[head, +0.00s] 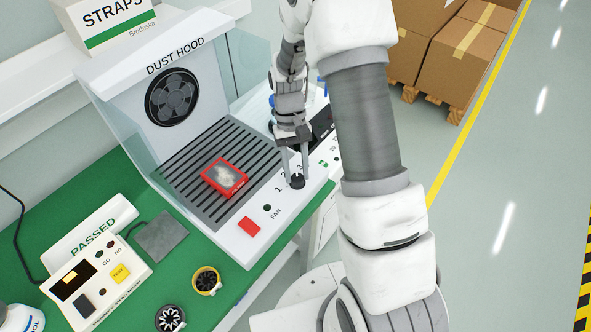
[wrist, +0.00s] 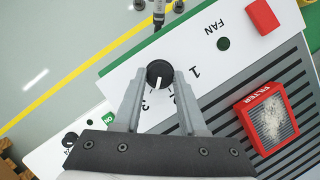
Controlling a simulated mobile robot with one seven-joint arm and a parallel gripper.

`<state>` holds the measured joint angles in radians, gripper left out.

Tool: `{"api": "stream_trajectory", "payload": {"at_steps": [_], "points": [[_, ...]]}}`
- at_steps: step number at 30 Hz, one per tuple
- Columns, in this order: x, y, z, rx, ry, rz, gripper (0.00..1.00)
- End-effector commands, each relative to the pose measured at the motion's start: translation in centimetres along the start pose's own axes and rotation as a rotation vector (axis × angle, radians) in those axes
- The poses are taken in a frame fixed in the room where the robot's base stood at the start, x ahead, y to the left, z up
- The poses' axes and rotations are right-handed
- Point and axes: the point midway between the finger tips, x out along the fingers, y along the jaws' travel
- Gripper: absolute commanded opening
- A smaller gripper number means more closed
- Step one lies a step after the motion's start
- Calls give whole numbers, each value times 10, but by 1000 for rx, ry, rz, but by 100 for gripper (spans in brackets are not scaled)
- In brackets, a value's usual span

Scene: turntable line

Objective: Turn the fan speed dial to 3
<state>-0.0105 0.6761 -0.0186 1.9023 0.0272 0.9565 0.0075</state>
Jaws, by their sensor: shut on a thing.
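The fan speed dial (wrist: 159,72) is a black round knob with a white pointer line on the white front panel of the dust hood (head: 180,58). My gripper (wrist: 159,82) is shut on the dial, one grey finger on each side. In the wrist view the pointer aims down, between the printed 2 and 3. The 2 is partly hidden by a finger. In the head view the gripper (head: 296,177) comes down on the dial (head: 297,182) from above, and the pointer is not readable there.
A red button (head: 249,226) and a dark green lamp (head: 267,208) sit on the panel beside the FAN label. A red filter (head: 225,178) lies on the slotted grille. A tester (head: 97,281) stands on the green bench at left. The hood has clear side panes.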

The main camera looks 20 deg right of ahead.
Motion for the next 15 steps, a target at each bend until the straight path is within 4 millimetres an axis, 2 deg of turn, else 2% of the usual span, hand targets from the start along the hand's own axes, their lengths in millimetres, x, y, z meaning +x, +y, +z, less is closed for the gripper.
{"api": "stream_trajectory", "payload": {"at_steps": [6, 15], "points": [[0, 2, 0, 134, 1, -56, 0], [0, 2, 0, 230, 1, -96, 0]]}}
